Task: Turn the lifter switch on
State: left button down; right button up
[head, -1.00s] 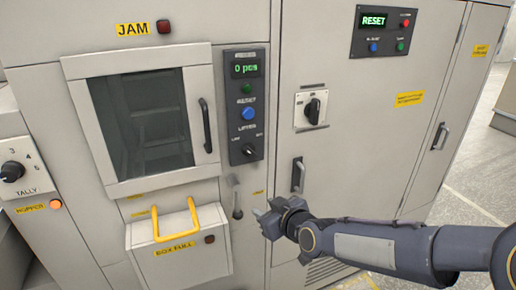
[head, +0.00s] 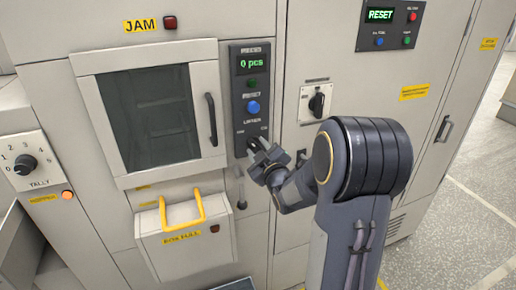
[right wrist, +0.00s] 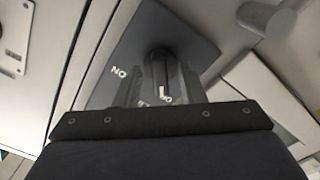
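The lifter switch is a black rotary knob low on the dark control panel (head: 237,72); in the head view my right gripper mostly hides it. In the right wrist view, the knob (right wrist: 165,62) shows between the fingers, with an upside-down "ON" label beside it. My right gripper (head: 256,148) is at the knob, coming from the lower right. In the right wrist view, the fingers of the gripper (right wrist: 162,88) stand apart on either side of the knob. Whether they touch it is unclear. My left gripper is in no view.
A blue reset button (head: 253,107) and a display reading "0 pcs" sit above on the panel. To its left is a windowed door with a handle (head: 211,118); below are a grey box with a yellow handle (head: 182,212) and a lever. Another rotary switch (head: 317,102) is at right.

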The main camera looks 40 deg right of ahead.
jog(key=shift+w, duration=0.2)
jog(key=shift+c, duration=0.3)
grip_shut()
